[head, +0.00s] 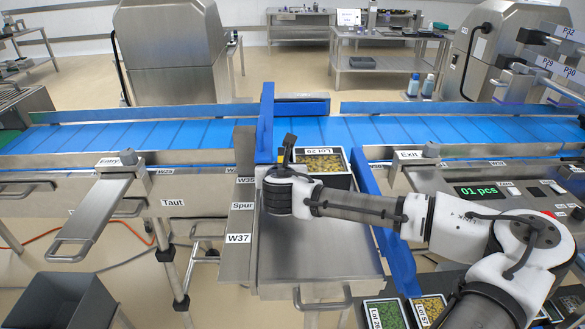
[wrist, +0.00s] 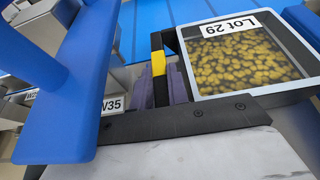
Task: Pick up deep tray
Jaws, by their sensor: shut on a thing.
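The deep tray (head: 349,168), dark-walled with a pale rim, is labelled Lot 29 and holds yellow-brown pieces. It stands beside the blue belt, right of a blue upright guide, in the head view. In the wrist view the tray (wrist: 259,97) fills the upper right. My gripper (wrist: 168,72) is at the tray's left side, shut on its wall, with yellow, black and purple finger parts showing. In the head view my gripper (head: 287,152) is partly hidden by my own wrist. Whether the tray is clear of the surface below cannot be told.
A blue guide (head: 265,122) stands close left of my gripper; it also fills the left of the wrist view (wrist: 75,75). The blue belt (head: 400,130) runs behind. Two other trays, Lot 26 (head: 385,313) and Lot 57 (head: 429,309), sit lower right. A steel surface (head: 310,245) lies in front.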

